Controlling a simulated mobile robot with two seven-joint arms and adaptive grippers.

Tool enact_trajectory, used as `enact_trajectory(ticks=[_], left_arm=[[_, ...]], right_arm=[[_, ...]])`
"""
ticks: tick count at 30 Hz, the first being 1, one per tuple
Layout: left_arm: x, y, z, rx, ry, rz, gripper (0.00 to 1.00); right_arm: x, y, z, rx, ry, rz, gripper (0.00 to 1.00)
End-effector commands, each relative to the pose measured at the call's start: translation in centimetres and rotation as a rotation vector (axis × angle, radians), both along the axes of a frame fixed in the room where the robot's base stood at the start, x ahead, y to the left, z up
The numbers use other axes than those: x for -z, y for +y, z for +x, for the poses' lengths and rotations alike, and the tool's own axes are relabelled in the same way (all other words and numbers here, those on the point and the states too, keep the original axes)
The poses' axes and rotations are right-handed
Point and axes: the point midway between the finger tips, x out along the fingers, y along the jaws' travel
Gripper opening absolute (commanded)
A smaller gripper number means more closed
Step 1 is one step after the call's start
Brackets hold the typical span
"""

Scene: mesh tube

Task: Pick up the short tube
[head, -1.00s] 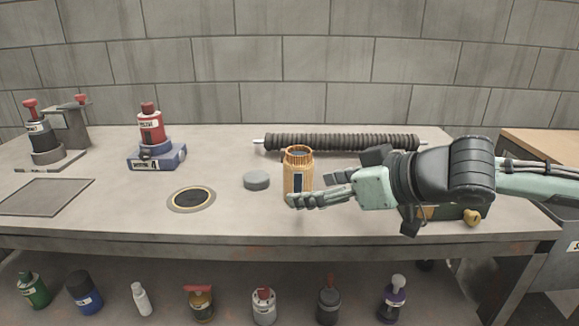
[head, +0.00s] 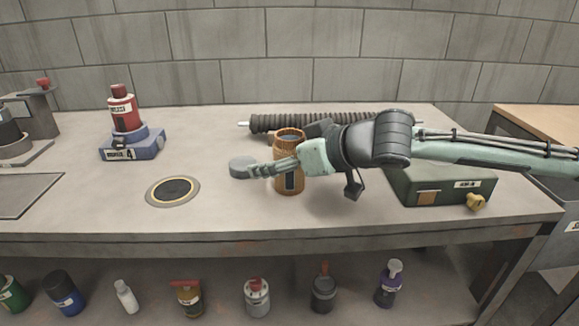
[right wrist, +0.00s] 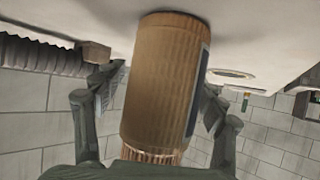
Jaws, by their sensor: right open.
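The short tube (head: 288,149) is an orange-brown ribbed mesh cylinder with a dark label, standing upright on the workbench (head: 225,215). In the right wrist view the tube (right wrist: 165,75) fills the middle, between the two fingers. My right gripper (head: 285,155) is open around the tube, reaching in from the right. One finger crosses in front of the tube and hides part of it; the other is behind it. I cannot tell whether either finger touches it. My left gripper is not in view.
A long dark ribbed tube (head: 270,121) lies behind the short tube. A green box (head: 440,187) with a yellow knob stands at the right. A red bottle (head: 122,108) on a blue base and a round hole plate (head: 172,191) are at the left.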

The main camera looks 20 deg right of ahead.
Motion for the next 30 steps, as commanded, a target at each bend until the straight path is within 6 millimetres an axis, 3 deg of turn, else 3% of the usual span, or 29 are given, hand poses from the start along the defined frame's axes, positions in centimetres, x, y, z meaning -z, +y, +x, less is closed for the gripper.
enact_trajectory(ticks=[7, 21, 30], left_arm=[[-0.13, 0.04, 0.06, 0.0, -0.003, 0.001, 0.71], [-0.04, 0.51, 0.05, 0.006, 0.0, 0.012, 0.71], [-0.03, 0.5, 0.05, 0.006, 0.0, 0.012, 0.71]], right_arm=[[0.08, 0.04, 0.16, 0.001, 0.0, 0.0, 0.71], [0.07, 0.04, 0.13, 0.0, 0.0, 0.0, 0.13], [0.03, 0.04, 0.13, 0.0, -0.001, 0.0, 0.11]])
